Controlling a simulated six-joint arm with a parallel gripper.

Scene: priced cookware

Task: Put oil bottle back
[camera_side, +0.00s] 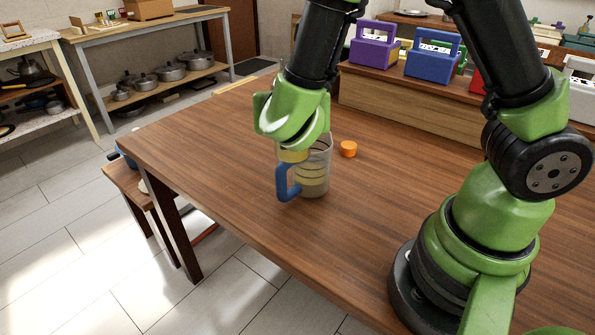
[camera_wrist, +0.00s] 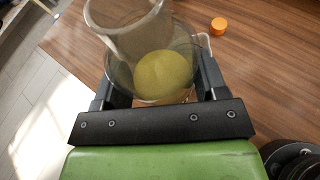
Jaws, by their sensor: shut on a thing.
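In the wrist view my jaws (camera_wrist: 160,85) lie on either side of a clear vessel with yellow-green oil (camera_wrist: 163,74), which I take for the oil bottle. A clear cylindrical wall (camera_wrist: 130,35) overlaps it. Where bottle and jug meet, and whether they touch, is not clear. A small orange cap (camera_side: 348,149) lies on the table just right of the jug.
The wooden table (camera_side: 220,160) is bare to the left and front of the jug, and its left edge is near. A wooden shelf (camera_side: 410,100) at the back carries purple (camera_side: 374,50) and blue (camera_side: 433,62) carriers. Pots stand on racks at the far left.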

